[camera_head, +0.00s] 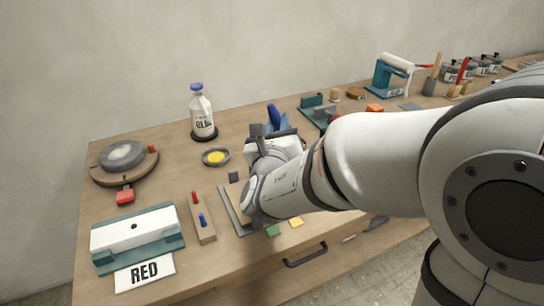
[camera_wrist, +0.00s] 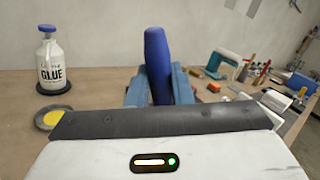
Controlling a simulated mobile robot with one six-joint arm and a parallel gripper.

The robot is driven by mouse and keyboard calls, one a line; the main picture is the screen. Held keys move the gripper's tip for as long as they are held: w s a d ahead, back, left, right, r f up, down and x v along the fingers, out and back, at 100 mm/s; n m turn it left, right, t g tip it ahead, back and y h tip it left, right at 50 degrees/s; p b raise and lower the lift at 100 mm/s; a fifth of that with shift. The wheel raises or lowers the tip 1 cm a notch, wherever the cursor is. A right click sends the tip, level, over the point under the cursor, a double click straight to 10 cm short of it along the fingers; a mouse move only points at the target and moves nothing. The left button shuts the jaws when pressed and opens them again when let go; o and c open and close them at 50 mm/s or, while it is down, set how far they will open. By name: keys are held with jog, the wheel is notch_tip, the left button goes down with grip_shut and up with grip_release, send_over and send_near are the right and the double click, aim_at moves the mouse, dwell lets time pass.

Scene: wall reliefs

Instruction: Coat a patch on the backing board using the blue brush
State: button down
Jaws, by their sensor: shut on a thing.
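My gripper (camera_wrist: 160,85) is shut on the blue brush, whose blue handle (camera_wrist: 158,55) stands up between the two blue-grey fingers in the wrist view. The handle's top also shows in the head view (camera_head: 274,114). The brush's bristle end is hidden behind my gripper. The backing board (camera_head: 233,222) lies on the table under and left of my wrist, mostly covered by it. I cannot tell whether the brush touches the board. A small round dish with yellow contents (camera_head: 216,157) sits left of my gripper. A glue bottle with a blue cap (camera_head: 202,113) stands behind the dish.
A wooden block with a red and a blue peg (camera_head: 202,218) lies left of the board. A teal and white device (camera_head: 137,236) with a RED card (camera_head: 145,272) is at front left. A round turntable (camera_head: 124,160) stands at far left. Several tools crowd the back right.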

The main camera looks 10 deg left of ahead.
jog(key=s+a+r+g+p, duration=0.1)
jog(key=s+a+r+p, duration=0.15)
jog(key=a, duration=0.35)
jog(key=s+a+r+p, duration=0.2)
jog(key=a+p, duration=0.2)
jog(key=a, duration=0.2)
jog(key=shift+h, duration=0.4)
jog(key=f+b, duration=0.1)
jog(key=f, duration=0.1)
jog(key=f+b, duration=0.2)
jog(key=f, duration=0.1)
jog(key=shift+s+f+b, duration=0.3)
jog(key=shift+f+b, duration=0.05)
jog(key=shift+d+r, duration=0.1)
jog(key=shift+r, duration=0.05)
